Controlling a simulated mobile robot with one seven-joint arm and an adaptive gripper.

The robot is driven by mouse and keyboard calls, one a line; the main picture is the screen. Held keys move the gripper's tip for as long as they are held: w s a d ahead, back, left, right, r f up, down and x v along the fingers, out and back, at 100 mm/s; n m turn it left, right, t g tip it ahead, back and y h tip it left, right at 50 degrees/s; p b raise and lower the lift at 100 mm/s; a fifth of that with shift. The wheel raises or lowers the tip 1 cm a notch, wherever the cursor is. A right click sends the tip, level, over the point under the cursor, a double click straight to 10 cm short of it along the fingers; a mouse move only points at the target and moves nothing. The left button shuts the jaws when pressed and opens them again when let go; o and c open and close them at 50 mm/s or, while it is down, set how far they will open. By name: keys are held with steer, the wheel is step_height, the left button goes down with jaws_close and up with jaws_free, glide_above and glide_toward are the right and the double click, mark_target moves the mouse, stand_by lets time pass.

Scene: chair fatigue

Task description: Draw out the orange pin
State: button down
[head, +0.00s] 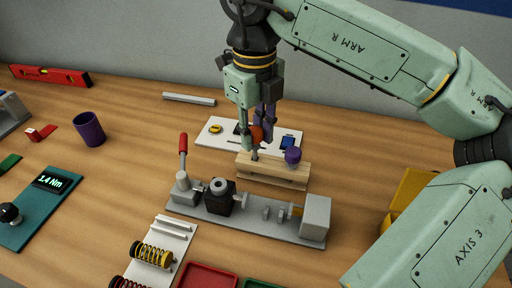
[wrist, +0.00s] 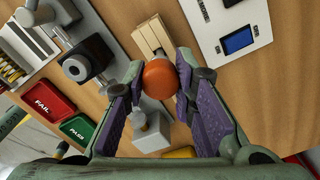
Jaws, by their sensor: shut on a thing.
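The orange pin (head: 256,134) has a round orange head and stands upright at the left end of a pale wooden block (head: 272,178). A short grey part shows below the head at the block's top; how deep it sits is hidden. My gripper (head: 257,138) comes down from above and is shut on the orange pin. In the wrist view the orange head (wrist: 160,78) is between the purple-padded fingers of my gripper (wrist: 162,82). A purple-headed pin (head: 292,156) stands at the block's right end.
A grey fixture (head: 245,222) with a red-handled lever (head: 183,150) lies in front of the block. A white board (head: 215,140) with small items is behind it. A purple cup (head: 89,129) and teal torque gauge (head: 42,215) are left. Red and green trays are in front.

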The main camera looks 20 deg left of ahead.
steer(key=shift+r+p, duration=0.65)
steer(key=shift+r, duration=0.5)
steer(key=shift+r, duration=2.05)
steer(key=shift+s+f, duration=0.15)
